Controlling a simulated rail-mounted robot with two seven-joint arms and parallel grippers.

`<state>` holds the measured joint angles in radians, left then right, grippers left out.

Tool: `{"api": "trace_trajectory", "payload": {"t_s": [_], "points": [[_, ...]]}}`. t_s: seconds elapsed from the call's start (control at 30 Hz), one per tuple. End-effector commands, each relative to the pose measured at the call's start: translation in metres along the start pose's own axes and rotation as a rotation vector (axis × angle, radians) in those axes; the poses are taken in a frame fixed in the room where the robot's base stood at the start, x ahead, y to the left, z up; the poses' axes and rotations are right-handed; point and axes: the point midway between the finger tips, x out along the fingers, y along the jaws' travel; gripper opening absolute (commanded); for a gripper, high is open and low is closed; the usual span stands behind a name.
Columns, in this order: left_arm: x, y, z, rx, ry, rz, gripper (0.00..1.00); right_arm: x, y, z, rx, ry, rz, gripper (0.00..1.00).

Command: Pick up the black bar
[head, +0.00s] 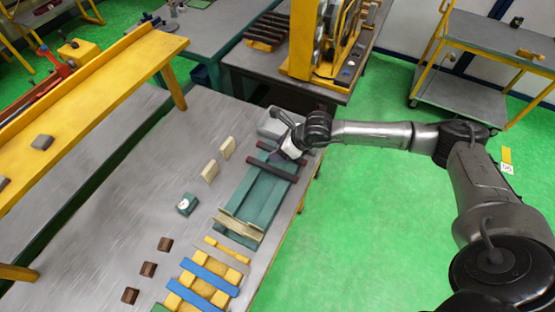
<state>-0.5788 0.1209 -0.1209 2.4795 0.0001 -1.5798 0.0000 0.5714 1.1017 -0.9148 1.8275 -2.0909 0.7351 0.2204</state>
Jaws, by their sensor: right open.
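Two dark bars lie crosswise over the green fixture on the grey workbench. The nearer black bar (272,170) shows along most of its length. The farther dark bar (266,147) is partly hidden behind my right gripper (284,140). My right gripper is open, over the far end of the green fixture (262,193), close to the farther bar. I cannot tell whether it touches that bar. My left gripper is out of view.
Cream blocks (210,171), a small green gauge (187,203) and several brown blocks (148,269) lie left of the fixture. Blue and yellow strips (210,278) lie in front. A yellow shelf (90,85) stands along the left. Green floor is open at right.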

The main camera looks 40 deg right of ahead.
Motion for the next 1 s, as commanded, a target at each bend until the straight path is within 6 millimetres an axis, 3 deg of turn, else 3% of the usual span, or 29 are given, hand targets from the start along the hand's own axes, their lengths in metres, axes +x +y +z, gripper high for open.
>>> {"api": "trace_trajectory", "payload": {"t_s": [0.2, 0.37, 0.8, 1.0], "points": [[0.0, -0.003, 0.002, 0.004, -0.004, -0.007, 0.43, -0.005, -0.014, -0.035, 0.005, 0.22, -0.094, 0.56], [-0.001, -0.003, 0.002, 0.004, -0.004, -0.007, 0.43, -0.002, -0.017, -0.046, 0.028, 0.282, -0.111, 0.56], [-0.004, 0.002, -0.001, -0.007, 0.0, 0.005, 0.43, 0.063, -0.023, -0.064, 0.041, 0.279, -0.11, 0.56], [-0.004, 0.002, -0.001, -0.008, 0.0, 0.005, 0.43, 0.074, -0.025, -0.068, 0.04, 0.278, -0.111, 0.56]]}}
